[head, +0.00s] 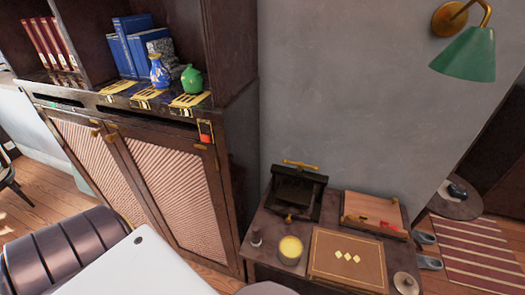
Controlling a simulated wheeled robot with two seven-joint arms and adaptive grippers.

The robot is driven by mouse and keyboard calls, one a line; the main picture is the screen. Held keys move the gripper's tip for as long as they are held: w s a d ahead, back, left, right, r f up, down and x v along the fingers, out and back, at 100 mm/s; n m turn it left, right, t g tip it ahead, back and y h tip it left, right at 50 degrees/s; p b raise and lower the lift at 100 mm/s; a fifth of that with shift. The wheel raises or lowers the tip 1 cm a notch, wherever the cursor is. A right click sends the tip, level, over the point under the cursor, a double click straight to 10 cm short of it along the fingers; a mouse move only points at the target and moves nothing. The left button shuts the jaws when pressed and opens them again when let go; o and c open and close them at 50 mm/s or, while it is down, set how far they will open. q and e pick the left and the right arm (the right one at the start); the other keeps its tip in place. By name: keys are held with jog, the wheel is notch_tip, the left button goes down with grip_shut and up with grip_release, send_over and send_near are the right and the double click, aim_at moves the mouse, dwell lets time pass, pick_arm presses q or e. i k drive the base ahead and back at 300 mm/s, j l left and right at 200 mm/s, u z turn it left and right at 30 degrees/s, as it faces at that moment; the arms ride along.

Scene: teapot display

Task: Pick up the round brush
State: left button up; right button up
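I cannot clearly identify the round brush. Neither of my grippers shows in the head view.
The table also holds a black box-like device (297,193), a yellow-topped round container (290,250), a brown case with yellow diamonds (346,258) and a wooden tray (372,212) with red pieces. A dark cabinet (232,190) with vases stands left. A striped rug (475,250) lies right.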

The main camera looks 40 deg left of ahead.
aim_at(255, 238)
jog(key=k+j+u, duration=0.15)
jog(key=u, duration=0.9)
